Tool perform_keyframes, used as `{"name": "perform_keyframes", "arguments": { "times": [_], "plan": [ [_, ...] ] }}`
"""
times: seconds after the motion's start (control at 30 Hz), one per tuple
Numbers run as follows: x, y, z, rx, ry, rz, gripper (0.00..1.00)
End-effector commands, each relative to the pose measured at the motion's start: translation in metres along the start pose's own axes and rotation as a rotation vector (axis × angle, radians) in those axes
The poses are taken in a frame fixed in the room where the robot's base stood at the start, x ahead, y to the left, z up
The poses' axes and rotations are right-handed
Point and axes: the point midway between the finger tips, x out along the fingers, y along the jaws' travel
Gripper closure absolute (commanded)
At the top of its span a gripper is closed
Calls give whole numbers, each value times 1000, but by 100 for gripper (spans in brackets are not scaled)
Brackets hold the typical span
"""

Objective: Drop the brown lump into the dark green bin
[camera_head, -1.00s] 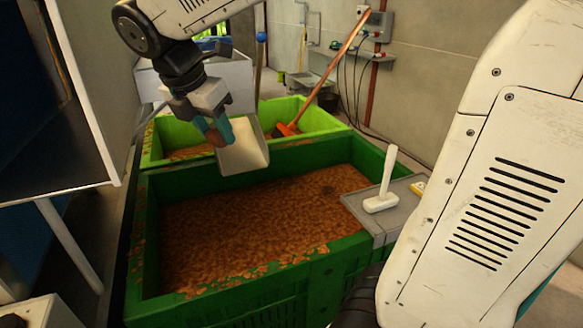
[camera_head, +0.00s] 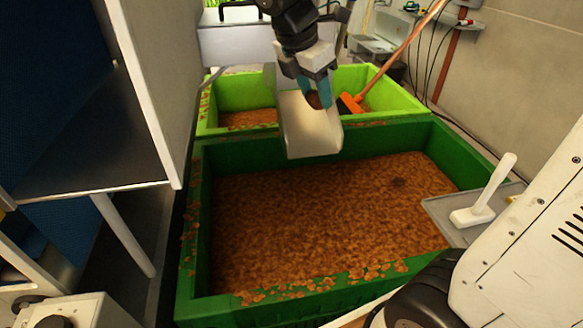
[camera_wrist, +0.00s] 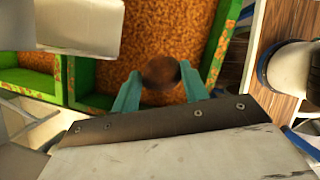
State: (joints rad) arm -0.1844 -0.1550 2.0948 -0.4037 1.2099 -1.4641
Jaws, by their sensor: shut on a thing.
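My gripper (camera_head: 316,92) is at the upper middle of the head view, with its teal fingers pointing down. It is shut on the brown lump (camera_wrist: 160,72), which shows between the fingers in the wrist view. In the head view the lump is partly hidden by the fingers. The dark green bin (camera_head: 200,225) fills the middle of the head view and is full of brown flakes. My gripper is above the far part of the bins, near the wall shared by the dark green bin and the light green one. The lump hangs clear of the flakes.
A light green bin (camera_head: 232,95) stands behind the dark green one. A pale metal chute (camera_head: 308,130) is close to my gripper. An orange broom (camera_head: 350,103) leans in the light green bin. A white scoop (camera_head: 482,200) stands on a grey shelf (camera_head: 440,212) at the right.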

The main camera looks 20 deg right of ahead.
Motion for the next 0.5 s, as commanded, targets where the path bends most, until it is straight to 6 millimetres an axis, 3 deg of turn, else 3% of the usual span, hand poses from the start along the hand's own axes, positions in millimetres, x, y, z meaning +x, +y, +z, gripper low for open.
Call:
{"name": "perform_keyframes", "arguments": {
  "times": [0.3, 0.5],
  "plan": [
    [117, 9, -78, 407, 17, -180, 78],
    [166, -1, -107, 614, -7, -260, 78]
  ]
}}
